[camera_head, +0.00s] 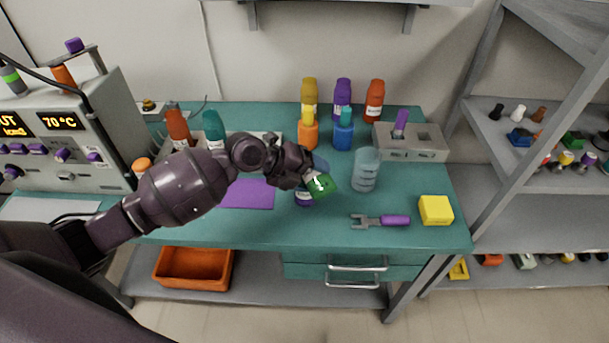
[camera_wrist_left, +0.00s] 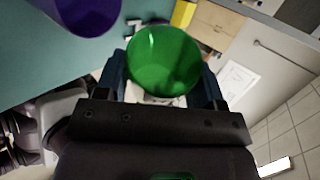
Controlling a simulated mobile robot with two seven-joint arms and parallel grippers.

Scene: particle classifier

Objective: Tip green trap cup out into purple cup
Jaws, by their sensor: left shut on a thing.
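My left gripper (camera_head: 312,172) is shut on the green trap cup (camera_head: 321,187) and holds it tilted above the table. In the left wrist view the green cup (camera_wrist_left: 163,60) sits between the two fingers (camera_wrist_left: 160,78). The purple cup also shows at the top left of the left wrist view (camera_wrist_left: 88,14), apart from the green cup. I cannot tell what is inside either cup. My right gripper is out of view.
A clear beaker (camera_head: 365,170) stands close to the right of my gripper. A purple-handled fork tool (camera_head: 392,221) and a yellow block (camera_head: 436,210) lie at the front right. Several bottles stand behind. A purple mat (camera_head: 248,195) lies left, under my arm.

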